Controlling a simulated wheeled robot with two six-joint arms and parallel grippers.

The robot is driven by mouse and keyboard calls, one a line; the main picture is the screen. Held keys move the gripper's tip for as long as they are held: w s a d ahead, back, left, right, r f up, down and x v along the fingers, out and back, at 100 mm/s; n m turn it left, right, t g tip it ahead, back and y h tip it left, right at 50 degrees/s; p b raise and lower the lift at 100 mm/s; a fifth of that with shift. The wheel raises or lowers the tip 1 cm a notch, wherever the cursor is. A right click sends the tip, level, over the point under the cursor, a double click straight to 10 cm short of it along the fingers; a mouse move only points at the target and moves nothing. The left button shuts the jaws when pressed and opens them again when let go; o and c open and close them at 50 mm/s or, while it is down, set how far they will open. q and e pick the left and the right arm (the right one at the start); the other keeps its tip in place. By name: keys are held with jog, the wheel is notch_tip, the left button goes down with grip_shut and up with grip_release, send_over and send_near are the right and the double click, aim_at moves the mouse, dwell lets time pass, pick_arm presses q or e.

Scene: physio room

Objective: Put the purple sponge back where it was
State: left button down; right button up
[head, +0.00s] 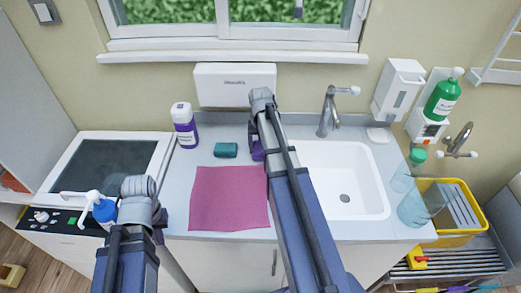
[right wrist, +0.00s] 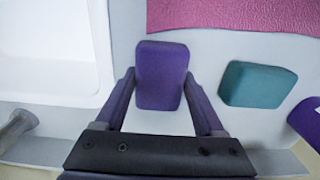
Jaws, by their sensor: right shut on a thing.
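The purple sponge (right wrist: 160,75) is between the two fingers of my right gripper (right wrist: 160,88) in the right wrist view, and the jaws are shut on it. In the head view a small part of the sponge (head: 257,152) shows beside my right arm, at the left edge of the sink; the arm hides the rest. I cannot tell whether it touches the counter. A teal sponge (head: 226,150) lies to its left, also in the right wrist view (right wrist: 257,84). My left gripper (head: 140,190) is at the lower left, its fingers hidden by its wrist.
A pink cloth (head: 229,198) lies on the counter in front of the sponges. A purple-labelled bottle (head: 184,125) stands at the back left. The white sink (head: 372,203) and tap (head: 328,112) are to the right. A spray bottle (head: 104,210) is close to my left gripper.

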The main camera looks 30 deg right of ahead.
aim_at(260, 147)
jog(key=shift+f, duration=0.2)
jog(key=o, duration=1.2)
jog(key=shift+r, duration=0.1)
notch_tip(260, 147, up, 12)
jog(key=p, duration=1.2)
jog(key=shift+r, duration=0.15)
jog(key=shift+a, duration=0.1)
